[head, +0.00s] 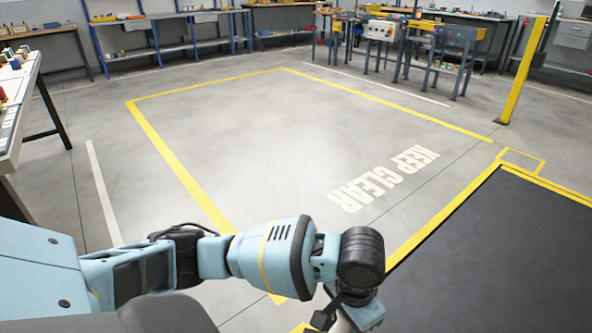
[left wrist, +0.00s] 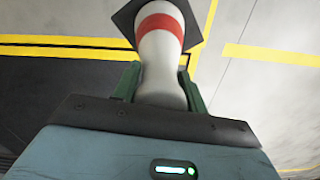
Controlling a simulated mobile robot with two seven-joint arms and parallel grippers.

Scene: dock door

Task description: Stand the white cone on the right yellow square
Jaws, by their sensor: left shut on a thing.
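The white cone (left wrist: 163,60) with a red band and a dark square base shows in the left wrist view. My left gripper (left wrist: 160,88) is shut on its narrow white end, with green fingers on both sides. The base is at the far end from the gripper, over the floor; I cannot tell whether it touches. A small yellow square outline (head: 525,155) lies at the far corner of the dark mat. My right gripper is out of view.
A large yellow-outlined floor area (head: 160,145) marked KEEP CLEAR (head: 385,180) is empty. A dark mat (head: 500,260) lies at the right. A yellow post (head: 524,80) stands beyond the square. Workbenches (head: 190,48) line the back, and a table (head: 25,110) stands at left.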

